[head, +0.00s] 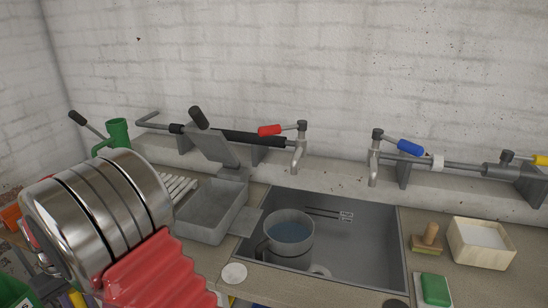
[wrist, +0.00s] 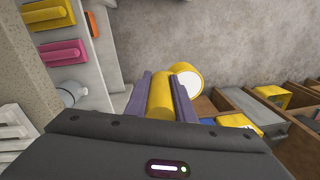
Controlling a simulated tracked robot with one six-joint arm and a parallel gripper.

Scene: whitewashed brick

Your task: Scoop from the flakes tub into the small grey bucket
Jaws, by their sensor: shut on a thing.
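My gripper (wrist: 161,96) shows in the wrist view, its two purple fingers shut on the thick yellow handle (wrist: 160,97) of what looks like a scoop. Beyond the fingers is a yellow round part (wrist: 184,69) with a pale round face; I cannot tell whether that is a load or a bare surface. A grey mug-like vessel (head: 289,246) with a side handle and bluish contents stands in the sink in the head view; I cannot tell whether it is the small grey bucket. I cannot make out the flakes tub in either view. My gripper is outside the head view.
The wrist view shows wooden compartments (wrist: 238,104) with boxes, and a pale rack (wrist: 94,50).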

